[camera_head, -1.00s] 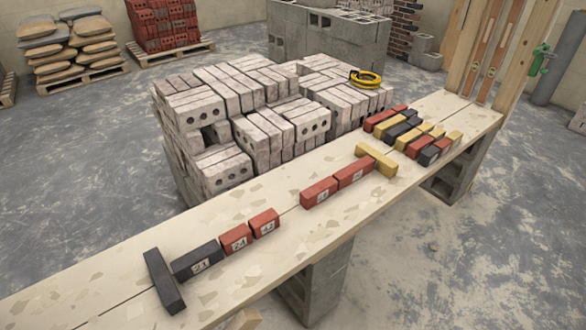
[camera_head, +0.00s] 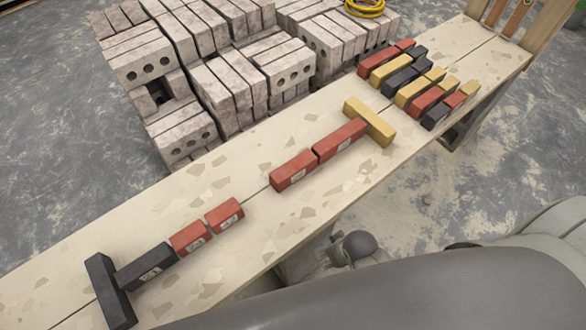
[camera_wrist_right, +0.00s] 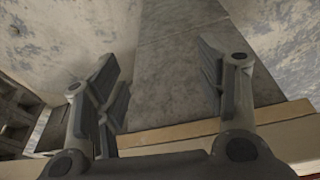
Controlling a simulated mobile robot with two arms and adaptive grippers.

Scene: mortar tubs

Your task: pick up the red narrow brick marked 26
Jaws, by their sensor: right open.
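I cannot read the mark 26 on any brick. On the plank (camera_head: 75,255) in the head view, two short red bricks, one (camera_head: 190,238) and another (camera_head: 224,215), lie end to end beyond a black brick (camera_head: 146,266). Two longer red bricks, one (camera_head: 293,171) and another (camera_head: 341,141), lie in line past a gap. A cluster at the far end holds more red bricks, such as one (camera_head: 427,101). My right gripper (camera_wrist_right: 162,75) is open and empty beside the plank edge. In the head view my grey arm fills the lower right; fingers are unclear there. My left gripper is out of view.
A black brick (camera_head: 108,290) lies crosswise at the near end, a yellow brick (camera_head: 370,122) crosswise at the other end of the row. Stacked pale bricks (camera_head: 225,85) stand behind the plank. A yellow coil (camera_head: 365,6) lies on the stack. Plank between the red pairs is bare.

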